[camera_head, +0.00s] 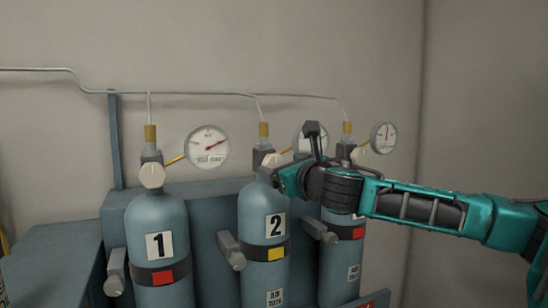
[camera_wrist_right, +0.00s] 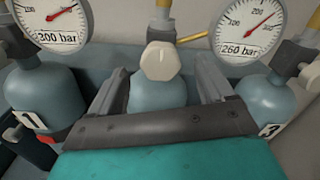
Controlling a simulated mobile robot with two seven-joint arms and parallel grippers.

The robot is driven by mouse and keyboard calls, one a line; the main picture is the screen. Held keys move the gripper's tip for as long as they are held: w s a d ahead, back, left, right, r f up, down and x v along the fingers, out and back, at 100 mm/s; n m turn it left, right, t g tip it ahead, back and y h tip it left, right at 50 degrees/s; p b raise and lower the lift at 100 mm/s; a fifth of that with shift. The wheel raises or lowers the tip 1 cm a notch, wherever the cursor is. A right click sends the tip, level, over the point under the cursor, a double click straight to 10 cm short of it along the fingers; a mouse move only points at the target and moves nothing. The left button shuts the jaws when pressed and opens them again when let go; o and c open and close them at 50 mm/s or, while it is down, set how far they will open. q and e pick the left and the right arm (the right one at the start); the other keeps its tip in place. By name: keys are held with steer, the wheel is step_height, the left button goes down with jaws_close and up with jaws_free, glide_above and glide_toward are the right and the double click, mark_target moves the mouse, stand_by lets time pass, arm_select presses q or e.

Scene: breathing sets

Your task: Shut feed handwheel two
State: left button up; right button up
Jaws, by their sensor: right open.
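Cylinder 2 (camera_head: 264,215) is the middle one of three blue-grey cylinders, with a black "2" on a white label and a yellow patch. Its feed handwheel, a cream faceted knob (camera_head: 271,161), is on the valve at the top; it also shows in the right wrist view (camera_wrist_right: 160,61). My right gripper (camera_head: 279,176) comes in from the right in front of this valve. Its open fingers (camera_wrist_right: 163,75) stand to either side of the knob in the wrist view, with visible gaps on both sides. I cannot tell how far the fingertips reach along the knob. My left gripper is not in view.
Cylinder 1 (camera_head: 158,220) with its own cream knob (camera_head: 151,176) stands to the left; cylinder 3 (camera_head: 341,265) is partly behind my right arm. Round gauges (camera_head: 208,147) (camera_head: 384,138) and thin pipes sit close around the valves. Clamps (camera_head: 231,250) project from the rack.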

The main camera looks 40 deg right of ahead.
mark_target(276, 163)
steer(key=shift+p+x, duration=0.35)
steer(key=shift+x, duration=0.6)
steer(key=shift+p+x, duration=0.5)
steer(key=shift+x, duration=1.15)
steer(key=c, duration=1)
steer(key=shift+o, duration=0.2)
steer(key=shift+m, duration=0.3)
